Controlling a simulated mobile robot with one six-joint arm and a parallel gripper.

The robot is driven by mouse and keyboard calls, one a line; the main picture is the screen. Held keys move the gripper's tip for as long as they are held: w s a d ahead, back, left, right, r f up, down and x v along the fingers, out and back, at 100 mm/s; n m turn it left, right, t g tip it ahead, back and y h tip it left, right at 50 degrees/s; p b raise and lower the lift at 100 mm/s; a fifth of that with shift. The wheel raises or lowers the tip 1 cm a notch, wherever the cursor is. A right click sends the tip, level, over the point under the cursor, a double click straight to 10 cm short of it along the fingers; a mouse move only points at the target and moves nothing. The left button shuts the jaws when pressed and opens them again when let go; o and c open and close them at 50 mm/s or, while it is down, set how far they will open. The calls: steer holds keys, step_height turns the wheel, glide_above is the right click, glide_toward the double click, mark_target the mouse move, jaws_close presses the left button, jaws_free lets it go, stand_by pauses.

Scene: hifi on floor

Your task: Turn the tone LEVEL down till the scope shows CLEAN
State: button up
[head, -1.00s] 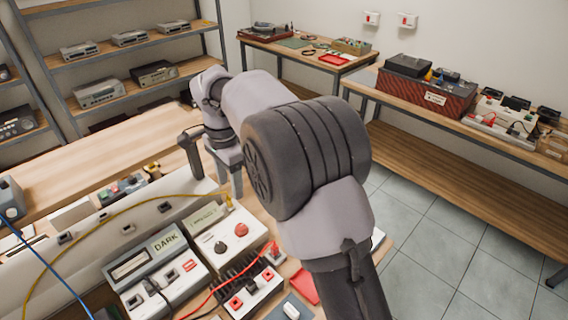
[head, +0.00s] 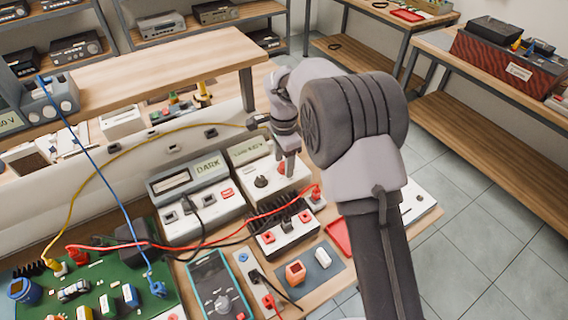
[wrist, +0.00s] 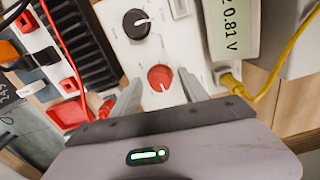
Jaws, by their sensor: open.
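A white box with a tilted display holds a black knob (head: 261,181) and a red knob (head: 283,168). I cannot read which knob is marked LEVEL. My gripper (wrist: 160,88) is open, its fingertips on either side of the red knob; contact cannot be told. In the head view my gripper (head: 290,167) partly hides that knob. The grey unit beside it has a screen (head: 208,167) reading "DARK".
A yellow cable (wrist: 290,50) plugs in beside the red knob. A black finned block with red sockets (head: 283,232) stands in front, with a red cable. A multimeter (head: 218,287) and a green circuit board (head: 95,290) lie nearer. A wooden shelf (head: 160,60) stands behind.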

jaws_close()
steer(key=shift+r, duration=0.1)
steer(key=n+p, duration=0.3)
steer(key=shift+r+n, duration=0.15)
steer(key=shift+n, duration=0.25)
steer(key=n+p, duration=0.4)
steer(key=n, duration=0.2)
steer(key=shift+d, duration=0.1)
steer(key=n+p, duration=0.2)
steer(key=n, duration=0.2)
steer(key=shift+n, duration=0.4)
steer(key=shift+f+n+p, duration=0.2)
steer(key=shift+n+p, duration=0.95)
steer(key=shift+n, duration=1.35)
